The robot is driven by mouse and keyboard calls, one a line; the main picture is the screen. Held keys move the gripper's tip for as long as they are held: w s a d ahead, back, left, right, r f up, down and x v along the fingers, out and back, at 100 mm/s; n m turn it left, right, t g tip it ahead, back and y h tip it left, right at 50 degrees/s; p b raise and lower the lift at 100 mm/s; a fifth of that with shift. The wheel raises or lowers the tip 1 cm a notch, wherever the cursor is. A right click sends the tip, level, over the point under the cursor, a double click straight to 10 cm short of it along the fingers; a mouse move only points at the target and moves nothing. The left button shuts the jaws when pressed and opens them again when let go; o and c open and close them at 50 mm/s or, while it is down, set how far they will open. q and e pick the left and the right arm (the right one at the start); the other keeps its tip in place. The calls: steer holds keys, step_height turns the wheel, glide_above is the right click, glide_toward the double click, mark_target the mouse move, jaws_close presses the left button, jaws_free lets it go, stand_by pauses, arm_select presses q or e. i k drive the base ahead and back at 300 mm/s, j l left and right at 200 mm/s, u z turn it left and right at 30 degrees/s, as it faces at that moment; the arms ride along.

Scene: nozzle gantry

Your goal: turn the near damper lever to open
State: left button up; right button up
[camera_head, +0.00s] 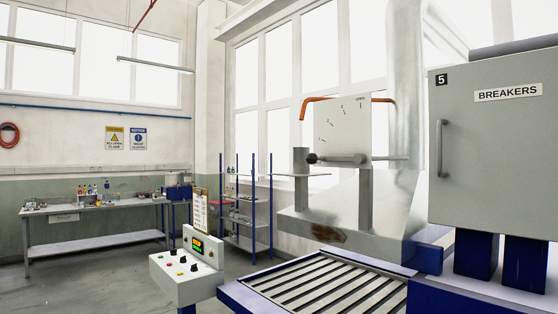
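The near damper lever (338,159) is a grey bar with a dark knob at its left end. It lies about level across the lower part of a pale dial plate (345,128), with the knob pointing left. The plate carries small scale marks that rise from left to right, with a small word that reads like "OPEN" at its upper right. An orange bent bar (318,100) shows along the top of the plate, partly hidden behind it. Neither of my grippers is in view.
A metal duct (405,80) rises behind the plate from a hood (385,205) over a slatted conveyor (310,290). A grey breaker cabinet (490,150) stands at right. A control box (185,275) stands front left. Shelves (250,205) and a workbench (95,205) are farther back.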

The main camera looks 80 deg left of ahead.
mark_target(312, 158)
steer(key=u, duration=2.2)
